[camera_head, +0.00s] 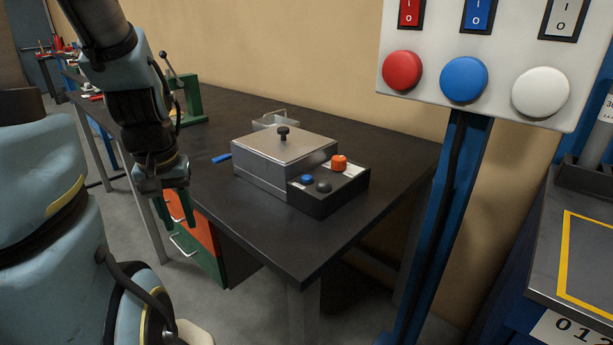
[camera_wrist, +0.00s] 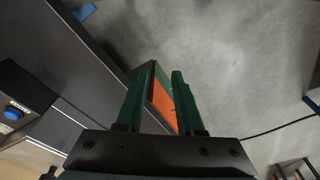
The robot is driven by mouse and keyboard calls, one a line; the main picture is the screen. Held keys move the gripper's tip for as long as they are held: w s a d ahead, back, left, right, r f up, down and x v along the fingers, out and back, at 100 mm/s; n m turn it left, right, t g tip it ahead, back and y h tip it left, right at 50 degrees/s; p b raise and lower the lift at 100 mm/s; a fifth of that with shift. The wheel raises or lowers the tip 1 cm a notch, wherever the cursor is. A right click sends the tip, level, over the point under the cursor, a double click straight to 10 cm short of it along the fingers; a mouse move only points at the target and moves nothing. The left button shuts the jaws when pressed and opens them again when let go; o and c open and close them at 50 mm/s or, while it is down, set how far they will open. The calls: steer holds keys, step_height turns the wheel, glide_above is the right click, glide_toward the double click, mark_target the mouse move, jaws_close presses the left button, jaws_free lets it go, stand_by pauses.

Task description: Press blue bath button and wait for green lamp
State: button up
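The bath is a metal box with a lid (camera_head: 290,143) and a black knob, standing on the dark table. A black control box on its front right carries the blue bath button (camera_head: 307,179), a dark grey round piece (camera_head: 323,186) and an orange-red knob (camera_head: 339,163). No lit green lamp shows; I cannot tell whether the grey piece is the lamp. A blue button, apparently the same one, shows at the left of the wrist view (camera_wrist: 13,113). My gripper (camera_head: 178,220) hangs left of the table edge, apart from the button. Its green fingers (camera_wrist: 164,70) are spread and empty.
A white panel (camera_head: 480,110) on a blue post, with large red, blue and white buttons, stands at the right. Orange and green drawers (camera_head: 197,256) sit under the table (camera_head: 310,235). A blue handle (camera_head: 221,158) lies left of the bath. The table's front corner is clear.

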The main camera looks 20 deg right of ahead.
jaws_close()
stand_by(1.2)
